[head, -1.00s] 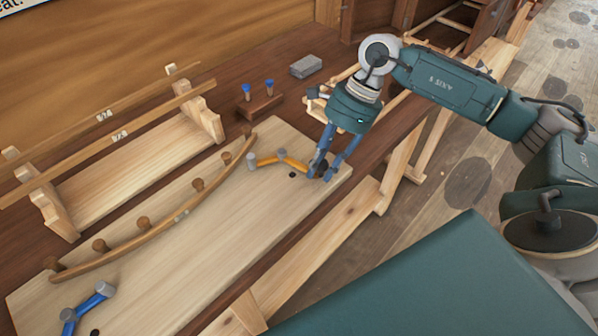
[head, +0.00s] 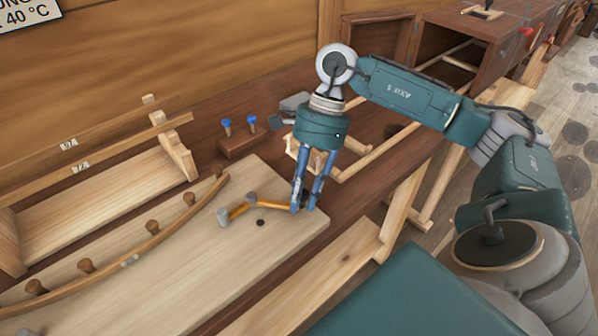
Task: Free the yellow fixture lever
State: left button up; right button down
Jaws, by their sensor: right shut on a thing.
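The yellow fixture lever (head: 273,205) lies on the pale board, jointed with grey round knobs at its left part. Its right end reaches my right gripper (head: 304,207). The right gripper points down with its blue fingers shut on the end of the yellow lever, low over the right part of the board. The fingers partly hide that end. A dark hole (head: 260,223) shows in the board just below the lever. My left gripper is out of view.
A curved wooden strip (head: 160,238) with several pegs runs along the pale board (head: 190,280), left of the lever. A small block with two blue-topped pins (head: 238,145) stands behind. A wooden rack (head: 105,205) is at left. Wooden frames stand at right.

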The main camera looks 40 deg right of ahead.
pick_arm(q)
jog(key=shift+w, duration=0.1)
pick_arm(e)
jog(key=shift+w+d, duration=0.1)
jog(key=c, duration=1.4)
grip_release()
jog(key=shift+c, duration=0.2)
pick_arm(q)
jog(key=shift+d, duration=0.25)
pick_arm(e)
jog(key=v, duration=1.2)
